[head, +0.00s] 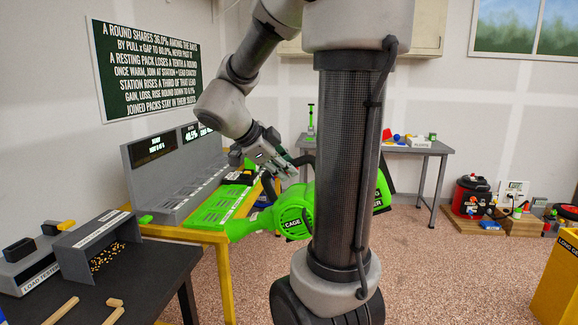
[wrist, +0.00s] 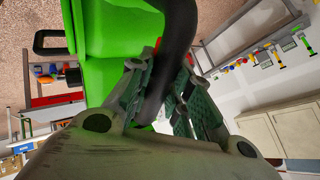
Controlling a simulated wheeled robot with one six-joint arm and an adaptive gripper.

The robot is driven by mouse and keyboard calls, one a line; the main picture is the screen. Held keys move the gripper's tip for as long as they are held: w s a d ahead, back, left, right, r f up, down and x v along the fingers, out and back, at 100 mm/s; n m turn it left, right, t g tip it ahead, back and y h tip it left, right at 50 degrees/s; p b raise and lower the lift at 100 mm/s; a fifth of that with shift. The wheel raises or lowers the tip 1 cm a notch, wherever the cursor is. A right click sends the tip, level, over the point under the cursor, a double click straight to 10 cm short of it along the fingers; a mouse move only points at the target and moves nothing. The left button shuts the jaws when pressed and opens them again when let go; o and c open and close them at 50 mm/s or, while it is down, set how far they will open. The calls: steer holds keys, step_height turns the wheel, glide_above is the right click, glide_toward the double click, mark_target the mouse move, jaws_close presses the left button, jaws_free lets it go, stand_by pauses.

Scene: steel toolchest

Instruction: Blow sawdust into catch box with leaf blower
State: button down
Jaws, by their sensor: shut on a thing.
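My gripper (head: 283,165) is shut on the black handle of the green leaf blower (head: 294,212). In the wrist view, the fingers (wrist: 160,95) close around the dark curved handle (wrist: 176,40), with the green blower body (wrist: 105,35) beside it. The blower hangs off the edge of the yellow-framed table, its nozzle (head: 240,229) pointing left. My column hides part of its body. A grey open-fronted box (head: 125,238), possibly the catch box, stands on the dark table at left; its label is unreadable. Tan sawdust-like bits (head: 107,255) lie at its mouth.
The dark table (head: 150,277) also holds a load tester (head: 30,272) and wooden sticks (head: 62,309). A grey station with displays (head: 160,165) stands on the yellow-framed table. A back workbench (head: 375,147) and a yellow cabinet (head: 558,275) stand farther right. Speckled floor lies open between.

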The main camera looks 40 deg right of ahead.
steer(key=shift+w+a+f, duration=2.55)
steer(key=shift+w+a, duration=0.9)
steer(key=shift+w, duration=0.95)
steer(key=s+a, duration=0.8)
steer(key=a, duration=0.2)
steer(key=shift+s+a, duration=0.25)
steer(key=shift+a, duration=0.15)
stand_by(0.5)
steer(key=shift+s, duration=0.15)
stand_by(1.0)
